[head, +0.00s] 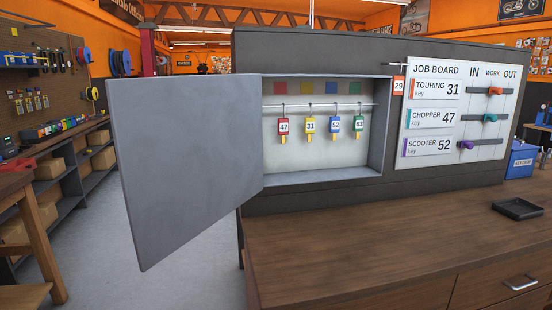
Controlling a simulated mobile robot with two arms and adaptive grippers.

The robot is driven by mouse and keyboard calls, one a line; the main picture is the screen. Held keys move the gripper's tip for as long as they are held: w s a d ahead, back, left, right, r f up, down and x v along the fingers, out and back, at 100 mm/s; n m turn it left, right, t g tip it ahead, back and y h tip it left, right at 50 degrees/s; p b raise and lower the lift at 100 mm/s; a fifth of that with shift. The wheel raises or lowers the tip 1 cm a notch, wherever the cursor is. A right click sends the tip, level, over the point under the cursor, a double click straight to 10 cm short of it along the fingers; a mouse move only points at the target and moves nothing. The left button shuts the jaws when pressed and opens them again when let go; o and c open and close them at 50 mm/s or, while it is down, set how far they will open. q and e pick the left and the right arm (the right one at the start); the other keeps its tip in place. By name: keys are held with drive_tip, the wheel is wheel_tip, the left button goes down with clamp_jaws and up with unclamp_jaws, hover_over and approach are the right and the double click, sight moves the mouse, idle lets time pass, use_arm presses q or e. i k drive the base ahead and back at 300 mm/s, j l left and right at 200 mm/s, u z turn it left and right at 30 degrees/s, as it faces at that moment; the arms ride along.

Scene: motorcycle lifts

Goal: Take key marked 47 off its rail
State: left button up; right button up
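The key marked 47 (283,127) has a red tag with a white label and hangs from the rail (350,105) inside the open key cabinet (328,179). It is the leftmost of the hanging keys. A yellow key marked 31 (310,125), a blue key marked 52 (334,125) and a green key (359,124) hang to its right; the green tag's number is hard to read. The grey cabinet door (185,160) is swung open to the left. Neither of my grippers is in view.
A job board (455,110) with coloured sliders is right of the cabinet. A blue key drop box (521,160) stands far right. The open door juts out over the floor.

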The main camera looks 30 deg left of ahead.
sight(283, 124)
drive_tip(key=i+j+z, duration=0.1)
drive_tip(key=j+z, duration=0.15)
drive_tip(key=j, duration=0.75)
drive_tip(key=j+z, duration=0.3)
drive_tip(key=j, duration=1.85)
drive_tip(key=l+u, duration=0.25)
drive_tip(key=l, duration=1.25)
drive_tip(key=l+u, duration=0.25)
drive_tip(key=l, duration=1.25)
